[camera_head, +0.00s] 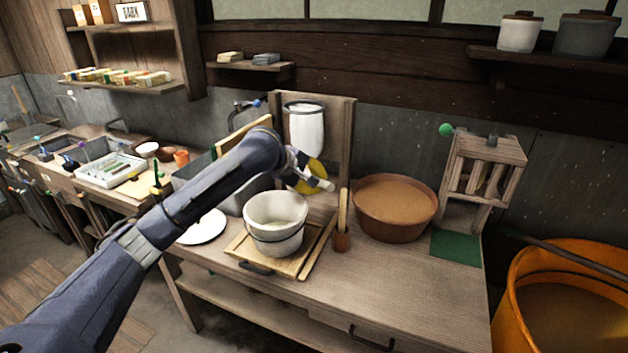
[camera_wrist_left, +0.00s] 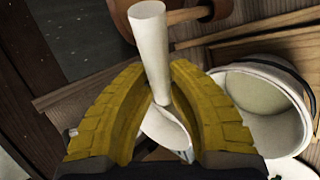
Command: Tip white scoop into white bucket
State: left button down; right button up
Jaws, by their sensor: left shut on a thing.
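My left gripper (camera_head: 312,172), with yellow fingers, is shut on the white scoop (camera_head: 325,184), above and just behind the right side of the white bucket (camera_head: 276,232). In the left wrist view the scoop's pale shaft (camera_wrist_left: 150,50) rises from between the fingertips (camera_wrist_left: 160,98), and a white broader part shows below them. The scoop is partly hidden by the fingers, so I cannot tell what it holds. The bucket (camera_wrist_left: 262,105) stands upright on a wooden board, its pale inside visible, to the right of the fingers. My right gripper is not in view.
A white cylinder (camera_head: 305,132) hangs on a wooden back frame close behind the gripper. A wooden stick stands in a small brown holder (camera_head: 341,241) right of the board. A brown basin (camera_head: 396,207) stands further right. A white plate (camera_head: 202,227) lies left.

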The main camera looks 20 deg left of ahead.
pick_arm(q)
jog(key=shift+w+d+f+g+y, duration=0.1)
jog(key=shift+f+g+y, duration=0.1)
jog(key=shift+g+y, duration=0.3)
jog(key=shift+w+d+f+g+y, duration=0.15)
jog(key=shift+g+y, duration=0.15)
jog(key=shift+g, duration=0.3)
jog(key=shift+a, duration=0.15)
jog(key=shift+s+r, duration=0.1)
jog(key=shift+r, duration=2.2)
